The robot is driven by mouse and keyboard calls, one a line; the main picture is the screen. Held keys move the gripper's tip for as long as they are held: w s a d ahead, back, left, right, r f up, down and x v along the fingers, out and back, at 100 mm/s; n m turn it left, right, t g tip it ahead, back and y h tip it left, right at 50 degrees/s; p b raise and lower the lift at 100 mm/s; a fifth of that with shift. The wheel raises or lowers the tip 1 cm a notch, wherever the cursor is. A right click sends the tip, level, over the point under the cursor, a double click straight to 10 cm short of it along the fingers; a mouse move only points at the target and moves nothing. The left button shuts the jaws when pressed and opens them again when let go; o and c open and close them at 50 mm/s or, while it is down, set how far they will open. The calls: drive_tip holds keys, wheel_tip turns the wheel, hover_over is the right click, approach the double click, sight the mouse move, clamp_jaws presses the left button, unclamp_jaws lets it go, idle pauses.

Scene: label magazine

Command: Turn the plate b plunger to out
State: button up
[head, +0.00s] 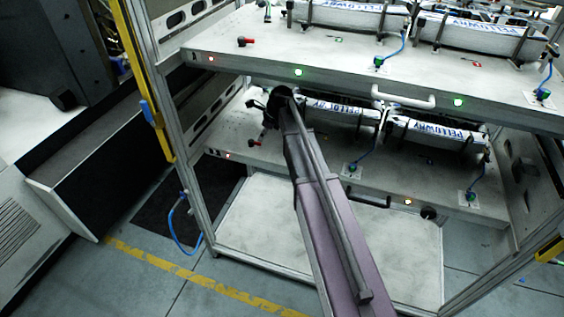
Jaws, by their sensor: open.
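Two pale plates sit one above the other in a metal rack: an upper plate (340,78) and a lower plate (325,180). I cannot read which is plate b. A round black knob (428,213) is on the lower plate's front edge, right of its dark handle; it may be the plunger, and its setting is too small to tell. A red-tipped lever (253,143) is at the lower plate's left, and another red lever (246,42) is on the upper plate. My gripper (264,112) is dark, open and partly hidden by my arm, above the lower plate's left part.
The upper plate's pale handle (404,98) and the lower dark handle (367,197) stick out in front. Boxed label stacks (435,138) stand on the plates, with blue cables nearby. Rack posts (180,150) bound the left side. The gap between plates is narrow.

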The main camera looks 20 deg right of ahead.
drive_tip(key=shift+s+d+r, duration=0.2)
drive_tip(key=shift+r, duration=0.4)
drive_tip(key=shift+n, duration=0.3)
drive_tip(key=s+d, duration=0.2)
drive_tip(key=d, duration=0.1)
drive_tip(key=s+d, duration=0.5)
drive_tip(key=d, duration=0.1)
drive_tip(key=shift+s+f, duration=0.1)
drive_tip(key=shift+s, duration=0.2)
drive_tip(key=s+a+n, duration=0.1)
drive_tip(key=s+a+n+p, duration=0.1)
drive_tip(key=n, duration=0.1)
drive_tip(key=s+a+n, duration=0.1)
drive_tip(key=shift+s+r+n+g+h, duration=0.25)
drive_tip(key=shift+r+n+g+h, duration=0.05)
drive_tip(key=shift+g+h, duration=0.1)
drive_tip(key=s+a+r+n+g+h+p, duration=0.1)
drive_tip(key=s+a+n, duration=0.4)
drive_tip(key=s+n, duration=0.5)
drive_tip(key=shift+s+a+r+n+g+h+p, duration=0.15)
drive_tip(key=shift+a+r+n+g+h+p, duration=0.3)
drive_tip(key=shift+n+p, duration=0.9)
drive_tip(key=shift+r+t, duration=0.1)
drive_tip(key=shift+t, duration=0.15)
